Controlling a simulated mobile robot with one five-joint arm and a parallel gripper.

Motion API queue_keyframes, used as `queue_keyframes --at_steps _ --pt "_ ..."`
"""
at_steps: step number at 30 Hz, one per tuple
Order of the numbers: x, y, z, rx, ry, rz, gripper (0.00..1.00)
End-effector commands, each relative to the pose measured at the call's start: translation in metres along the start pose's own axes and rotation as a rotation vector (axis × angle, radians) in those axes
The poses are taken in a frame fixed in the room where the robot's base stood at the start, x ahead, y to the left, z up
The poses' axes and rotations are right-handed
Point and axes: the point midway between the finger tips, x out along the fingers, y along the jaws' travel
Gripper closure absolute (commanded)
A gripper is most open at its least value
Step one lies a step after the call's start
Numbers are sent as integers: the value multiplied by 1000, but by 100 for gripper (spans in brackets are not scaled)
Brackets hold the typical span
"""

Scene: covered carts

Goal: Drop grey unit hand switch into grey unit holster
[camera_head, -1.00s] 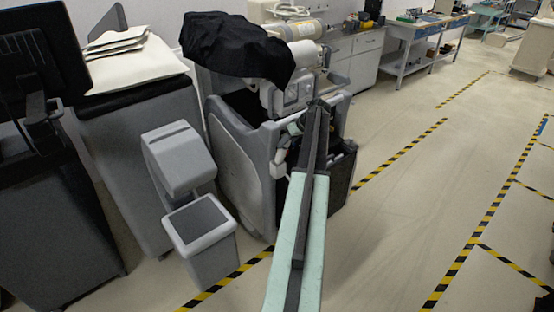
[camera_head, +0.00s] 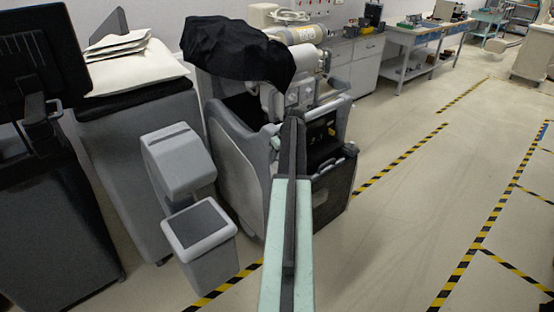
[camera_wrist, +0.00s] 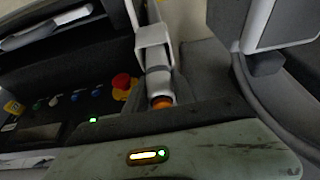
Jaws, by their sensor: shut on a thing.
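The grey unit (camera_head: 236,150) stands mid-left in the head view, partly under a black cloth, with a dark open bay on its right. My gripper (camera_head: 291,124) is at the far end of my arm, against the unit's front; its fingertips are hard to make out there. In the wrist view, a pale grey cylinder with an orange end, seemingly the hand switch (camera_wrist: 159,84), is close in front of me, and my gripper is shut on it. A white, squared bracket, perhaps the holster (camera_wrist: 154,36), is just above and appears close to it; contact is unclear.
A red knob (camera_wrist: 121,81) on a yellow base and several small buttons lie left of the cylinder. A grey bin-like box (camera_head: 198,224) and a covered cart (camera_head: 135,110) stand left of the unit. The floor to the right, with striped tape, is clear.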

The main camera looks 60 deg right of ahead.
Motion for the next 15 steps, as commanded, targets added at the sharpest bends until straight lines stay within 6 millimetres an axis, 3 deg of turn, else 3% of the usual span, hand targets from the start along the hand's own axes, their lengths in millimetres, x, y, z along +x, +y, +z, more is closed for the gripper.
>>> queue_keyframes --at_steps 15 --pt "9 1 4 1 1 -1 100"
